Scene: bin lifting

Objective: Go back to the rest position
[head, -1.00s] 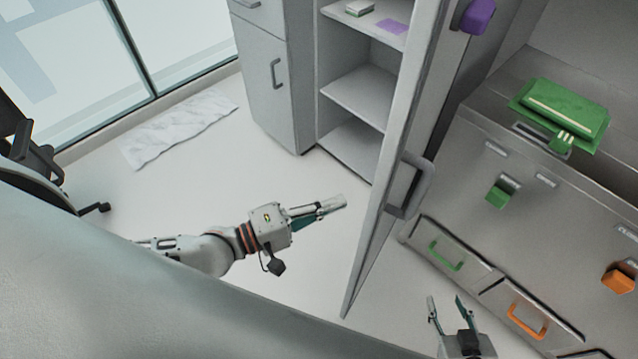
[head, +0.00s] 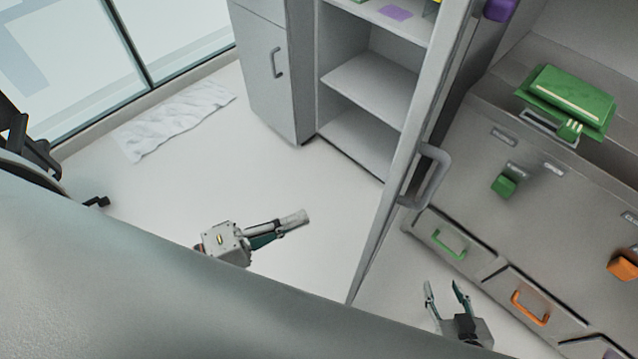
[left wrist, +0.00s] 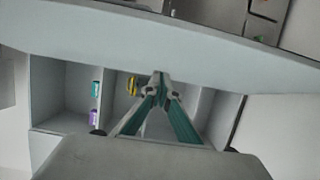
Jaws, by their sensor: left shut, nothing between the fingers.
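In the head view my left gripper (head: 290,224) is low at the centre, over the pale floor, with its fingers pointing right. It is shut and empty. Its fingertips are apart from the open cabinet door (head: 408,150) to their right. In the left wrist view the shut fingers (left wrist: 161,80) reach up the middle, in front of grey shelves. My right gripper (head: 444,286) is at the lower right of the head view. Its two fingers are spread apart with nothing between them, in front of the drawer fronts.
The grey cabinet (head: 365,90) stands open. The door's handle (head: 428,175) sticks out. At right are drawers with a green handle (head: 448,244) and an orange handle (head: 529,308). Green items (head: 567,98) lie on the unit. The floor (head: 215,165) at centre left is clear.

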